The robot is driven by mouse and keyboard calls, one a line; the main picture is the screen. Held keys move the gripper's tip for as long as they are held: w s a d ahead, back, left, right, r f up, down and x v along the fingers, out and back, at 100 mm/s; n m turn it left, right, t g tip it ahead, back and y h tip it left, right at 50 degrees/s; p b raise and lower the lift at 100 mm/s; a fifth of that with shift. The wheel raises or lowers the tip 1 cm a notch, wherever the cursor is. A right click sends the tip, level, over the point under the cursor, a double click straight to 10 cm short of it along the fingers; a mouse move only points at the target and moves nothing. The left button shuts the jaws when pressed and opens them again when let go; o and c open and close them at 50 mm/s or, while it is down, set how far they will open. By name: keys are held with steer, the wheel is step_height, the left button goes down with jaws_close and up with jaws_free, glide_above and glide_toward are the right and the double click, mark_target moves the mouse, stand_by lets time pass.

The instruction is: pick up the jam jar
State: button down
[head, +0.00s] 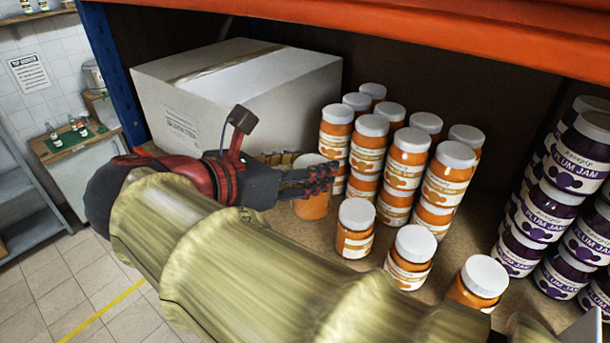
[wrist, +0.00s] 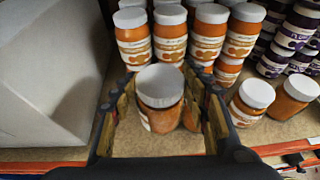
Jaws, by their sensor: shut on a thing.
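An orange jam jar with a white lid (wrist: 160,87) stands upright between the two fingers of my gripper (wrist: 160,112) in the wrist view. My gripper is shut on this jar, with a finger on each side. In the head view my gripper (head: 301,179) reaches in from the left, and the held jar (head: 312,205) is partly hidden behind its fingers. The jar is at or close to the shelf board; I cannot tell whether it touches it. Other orange jars of the same kind (head: 355,228) stand close by on the right.
Stacked orange jars (head: 408,160) stand just behind the held jar. A large white carton (head: 235,95) is at the back left. Plum jam jars (head: 548,210) are stacked at the right. An orange shelf beam (head: 400,35) runs overhead, and a blue post (head: 113,75) stands at the left.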

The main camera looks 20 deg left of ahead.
steer(key=s+d+r+b, duration=0.1)
steer(key=s+d+r, duration=0.4)
steer(key=s, duration=0.3)
steer(key=shift+s+d+r+b, duration=0.15)
steer(key=shift+s+r+b, duration=0.05)
steer(key=shift+s+b, duration=0.1)
steer(key=shift+w, duration=0.1)
